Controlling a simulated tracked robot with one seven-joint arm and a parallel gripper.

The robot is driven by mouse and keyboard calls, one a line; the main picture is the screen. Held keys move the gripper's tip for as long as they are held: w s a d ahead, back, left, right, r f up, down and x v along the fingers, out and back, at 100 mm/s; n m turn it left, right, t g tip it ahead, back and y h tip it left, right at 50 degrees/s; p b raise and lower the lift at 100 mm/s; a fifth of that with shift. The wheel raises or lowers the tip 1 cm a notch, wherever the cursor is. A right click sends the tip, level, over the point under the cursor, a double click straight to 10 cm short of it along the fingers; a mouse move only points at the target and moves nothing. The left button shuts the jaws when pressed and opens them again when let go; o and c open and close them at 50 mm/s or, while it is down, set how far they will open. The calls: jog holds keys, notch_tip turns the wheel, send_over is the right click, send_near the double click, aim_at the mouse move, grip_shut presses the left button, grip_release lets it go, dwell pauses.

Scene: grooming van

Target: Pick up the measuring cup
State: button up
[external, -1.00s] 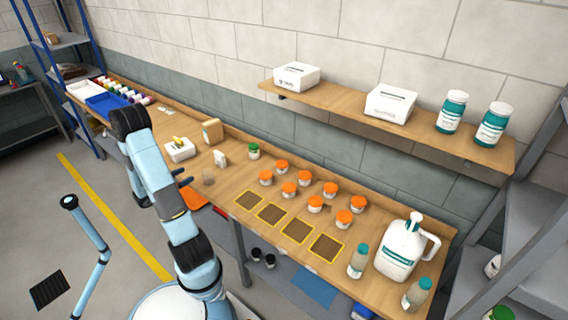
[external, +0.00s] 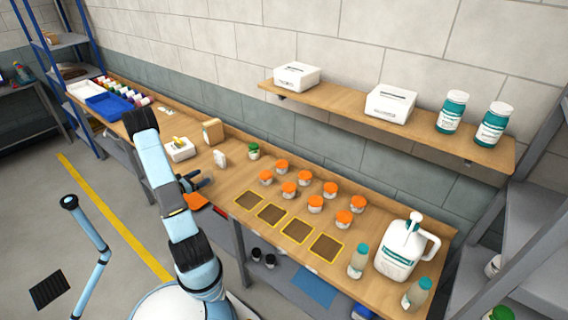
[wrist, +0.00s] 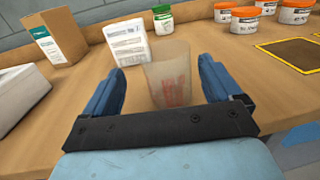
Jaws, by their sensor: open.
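The measuring cup (wrist: 168,80) is a clear, frosted cup with red markings, upright on the wooden bench in the wrist view. My gripper (wrist: 160,88) is open, with one blue finger on each side of the cup. In the external view my gripper (external: 203,182) is low over the bench's front edge, and the cup is mostly hidden there.
A white printed packet (wrist: 128,42) stands just behind the cup, with a brown and teal box (wrist: 52,38) to its left. A green-lidded jar (wrist: 163,18) and several orange-lidded jars (wrist: 244,18) stand behind. A white container (wrist: 18,95) is at left.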

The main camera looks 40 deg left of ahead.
jog(key=shift+w+d, duration=0.25)
jog(key=shift+w, duration=0.65)
jog(key=shift+w+d, duration=0.2)
jog(key=shift+w, duration=0.75)
jog(key=shift+w+d, duration=0.25)
jog(key=shift+w, duration=0.65)
jog(key=c, duration=1)
